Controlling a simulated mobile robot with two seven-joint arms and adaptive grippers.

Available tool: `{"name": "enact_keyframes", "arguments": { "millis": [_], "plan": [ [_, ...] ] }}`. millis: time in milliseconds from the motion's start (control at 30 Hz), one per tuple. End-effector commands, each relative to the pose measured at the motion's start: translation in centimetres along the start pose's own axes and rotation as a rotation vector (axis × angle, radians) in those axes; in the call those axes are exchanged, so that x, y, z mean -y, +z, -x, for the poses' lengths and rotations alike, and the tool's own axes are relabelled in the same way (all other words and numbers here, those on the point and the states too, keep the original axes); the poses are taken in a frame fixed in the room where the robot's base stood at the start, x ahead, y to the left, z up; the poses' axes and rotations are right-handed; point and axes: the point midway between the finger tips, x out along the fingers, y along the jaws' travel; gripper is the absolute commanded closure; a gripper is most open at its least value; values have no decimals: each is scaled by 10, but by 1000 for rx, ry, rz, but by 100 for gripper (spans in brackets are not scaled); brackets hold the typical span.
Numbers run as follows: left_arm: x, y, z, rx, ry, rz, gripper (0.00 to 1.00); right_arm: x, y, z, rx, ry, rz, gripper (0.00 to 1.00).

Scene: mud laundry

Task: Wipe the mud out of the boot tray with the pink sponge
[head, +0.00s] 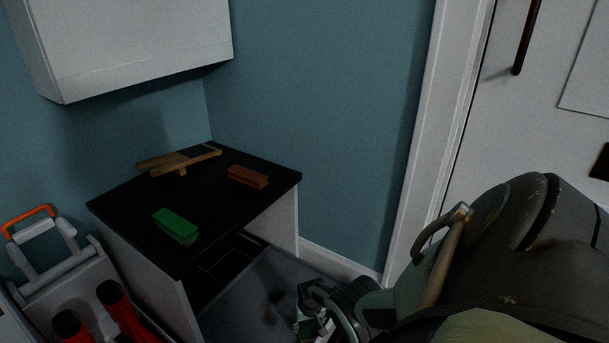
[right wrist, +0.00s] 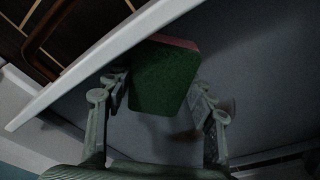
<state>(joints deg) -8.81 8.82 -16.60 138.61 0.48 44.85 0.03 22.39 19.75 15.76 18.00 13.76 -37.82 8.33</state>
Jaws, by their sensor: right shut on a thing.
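My right gripper (head: 318,312) is low in the head view, over a grey surface beside the black counter. In the right wrist view (right wrist: 158,105) its fingers are shut on the pink sponge (right wrist: 175,41), which has a green face (right wrist: 163,80) towards the camera and a thin pink edge. The grey surface appears to be the boot tray (head: 235,309); it also fills much of the right wrist view (right wrist: 255,75). Dark mud smudges (head: 274,290) mark it. Whether the sponge touches the tray cannot be told. My left gripper is not in view.
A black counter (head: 130,207) holds a green block (head: 177,226), a reddish-brown brush-like block (head: 248,176) and a wooden piece (head: 180,160). Red boots (head: 117,300) and a grey frame with an orange handle (head: 28,218) stand at left. A white door (head: 540,110) is at right.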

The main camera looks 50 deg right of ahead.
Motion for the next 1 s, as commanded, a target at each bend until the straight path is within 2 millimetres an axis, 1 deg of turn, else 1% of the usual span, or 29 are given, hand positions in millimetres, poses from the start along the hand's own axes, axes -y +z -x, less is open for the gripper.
{"name": "enact_keyframes", "arguments": {
  "millis": [33,100,200,333,467,700,800,1000],
  "plan": [
    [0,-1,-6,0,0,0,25,-8,10,1,14,8,1,69],
    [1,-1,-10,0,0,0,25,-12,15,2,15,8,1,69],
    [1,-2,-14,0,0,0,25,-17,20,3,15,7,1,69],
    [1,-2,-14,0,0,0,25,-19,23,2,14,6,1,69],
    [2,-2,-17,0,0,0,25,-14,26,3,14,4,1,69],
    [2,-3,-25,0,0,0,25,2,41,4,14,2,2,68],
    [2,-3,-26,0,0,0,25,6,44,4,14,2,2,68],
    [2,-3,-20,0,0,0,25,13,39,1,11,-1,1,68]
  ]
}}
